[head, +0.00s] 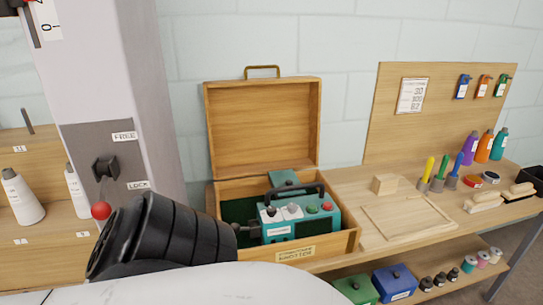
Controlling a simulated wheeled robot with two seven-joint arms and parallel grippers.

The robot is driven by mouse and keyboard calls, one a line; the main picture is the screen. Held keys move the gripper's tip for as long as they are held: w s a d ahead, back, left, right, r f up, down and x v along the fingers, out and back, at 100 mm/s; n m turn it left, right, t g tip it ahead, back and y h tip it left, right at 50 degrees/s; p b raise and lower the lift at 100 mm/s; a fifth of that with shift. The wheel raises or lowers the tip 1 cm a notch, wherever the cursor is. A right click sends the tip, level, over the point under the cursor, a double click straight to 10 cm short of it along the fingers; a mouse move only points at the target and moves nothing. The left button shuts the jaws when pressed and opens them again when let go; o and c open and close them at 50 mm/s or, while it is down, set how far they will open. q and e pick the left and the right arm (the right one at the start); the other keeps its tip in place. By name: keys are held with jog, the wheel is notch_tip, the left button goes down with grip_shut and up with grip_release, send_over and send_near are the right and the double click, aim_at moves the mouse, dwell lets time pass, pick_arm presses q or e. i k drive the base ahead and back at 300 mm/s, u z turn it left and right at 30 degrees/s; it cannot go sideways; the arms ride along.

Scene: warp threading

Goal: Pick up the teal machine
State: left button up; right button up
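The teal machine (300,226) sits inside an open wooden case (300,247) on the bench. It has a black carry handle (296,190) arching over its top, pale knobs, and a red and a green button. Its lower part is hidden by the case's front wall. A black ribbed arm (165,238), which appears to be mine, comes in from the lower left. Its narrow grey end (248,231) is beside the machine's left side; whether they touch is unclear. No fingers can be made out there. My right gripper is not in view.
The case lid (262,130) stands open at the back. A grey column (120,100) with a red-knobbed lever (101,210) stands left.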

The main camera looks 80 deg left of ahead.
aim_at(285, 226)
jog(key=i, duration=1)
jog(key=u, duration=1.9)
